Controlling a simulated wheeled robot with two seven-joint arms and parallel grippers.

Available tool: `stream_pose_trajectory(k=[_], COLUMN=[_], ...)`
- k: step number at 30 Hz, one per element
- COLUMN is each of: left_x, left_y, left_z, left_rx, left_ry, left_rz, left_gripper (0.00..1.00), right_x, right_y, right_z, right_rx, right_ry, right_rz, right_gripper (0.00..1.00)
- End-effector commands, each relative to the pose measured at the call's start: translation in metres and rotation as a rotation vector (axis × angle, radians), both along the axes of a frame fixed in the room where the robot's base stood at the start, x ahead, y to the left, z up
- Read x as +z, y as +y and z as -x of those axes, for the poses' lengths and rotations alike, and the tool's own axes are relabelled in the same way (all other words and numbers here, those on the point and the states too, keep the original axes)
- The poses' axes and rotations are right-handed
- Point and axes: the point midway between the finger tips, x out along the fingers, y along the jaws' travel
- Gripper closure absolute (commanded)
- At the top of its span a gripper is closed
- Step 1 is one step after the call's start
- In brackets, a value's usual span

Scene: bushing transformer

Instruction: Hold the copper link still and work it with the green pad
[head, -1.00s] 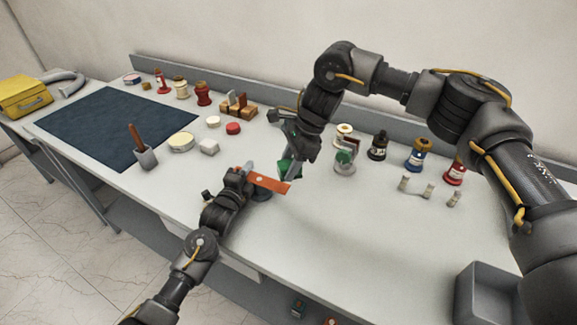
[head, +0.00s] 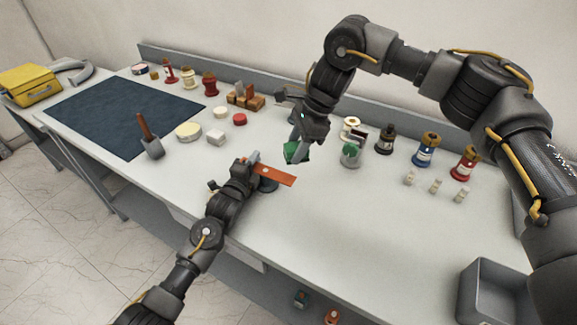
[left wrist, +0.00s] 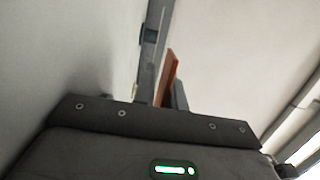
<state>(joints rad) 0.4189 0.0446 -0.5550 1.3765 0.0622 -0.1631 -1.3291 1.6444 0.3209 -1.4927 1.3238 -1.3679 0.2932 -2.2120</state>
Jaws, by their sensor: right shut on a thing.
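The copper link (head: 276,174) is a flat orange-brown strip, sticking out to the right from my left gripper (head: 252,160) above a dark round stand (head: 268,185). In the left wrist view the link (left wrist: 170,78) shows edge-on between the close-set fingers, so the left gripper looks shut on its end. My right gripper (head: 302,138) points down and is shut on the green pad (head: 292,153). The pad is behind and above the link's right half, apart from it. The fingers partly hide the pad.
Spools, bottles and a silver tin with a green top (head: 351,155) stand along the back right. A grey bin (head: 490,290) is front right.

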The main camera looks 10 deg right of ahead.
Motion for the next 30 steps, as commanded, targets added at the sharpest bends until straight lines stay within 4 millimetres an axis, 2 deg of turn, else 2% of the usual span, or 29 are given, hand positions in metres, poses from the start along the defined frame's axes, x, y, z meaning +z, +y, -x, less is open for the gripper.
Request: stream_pose_trajectory(k=[1,3,14,17,24,30], left_x=[0.0,0.0,-0.001,-0.001,-0.001,-0.001], left_y=[0.0,0.0,0.002,0.008,0.029,0.044], left_z=[0.0,0.0,0.005,0.016,0.062,0.093], left_rx=[0.0,0.0,0.0,0.0,-0.001,0.0], left_ry=[0.0,0.0,0.0,0.0,0.001,0.0], left_rz=[0.0,0.0,0.0,-0.001,0.0,-0.001], left_gripper=[0.81,0.72,0.71,0.71,0.71,0.71], right_x=[0.0,0.0,0.0,0.0,0.0,0.0], right_y=[0.0,0.0,0.0,0.0,0.0,0.0], right_z=[0.0,0.0,0.0,0.0,0.0,0.0], right_rx=[0.0,0.0,0.0,0.0,0.0,0.0], right_ry=[0.0,0.0,0.0,0.0,0.0,0.0], right_rz=[0.0,0.0,0.0,0.0,0.0,0.0], right_gripper=[0.79,0.79,0.79,0.79,0.79,0.79])
